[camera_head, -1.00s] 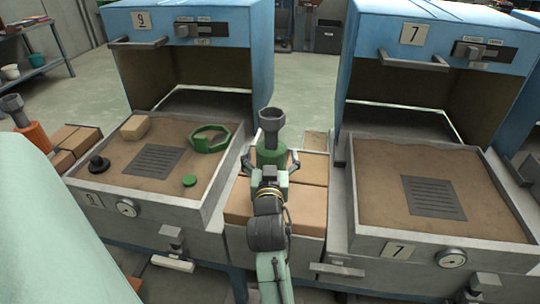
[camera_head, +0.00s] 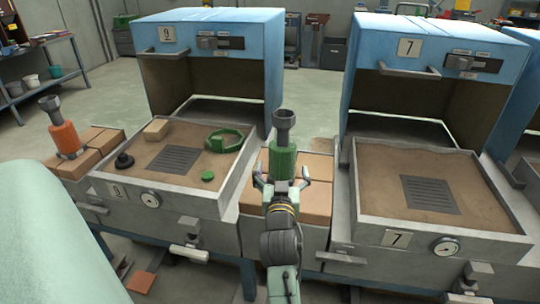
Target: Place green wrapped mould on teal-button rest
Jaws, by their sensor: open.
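The green wrapped mould (camera_head: 283,163), a green cylinder with a grey funnel-like top, stands upright on pale bricks (camera_head: 318,165) between units 9 and 7. My gripper (camera_head: 282,186) is open at its near side, with one finger at each side of its lower part. Whether the fingers touch it, and its base, are hidden behind my gripper. I cannot make out a teal button on any rest.
Tray 9 (camera_head: 107,186) holds a tan block (camera_head: 156,129), a black knob-like piece (camera_head: 124,161), a green ring (camera_head: 225,140) and a green disc (camera_head: 208,176). Tray 7 (camera_head: 440,229) is free around its grate (camera_head: 430,194). An orange mould (camera_head: 64,136) stands on bricks at left.

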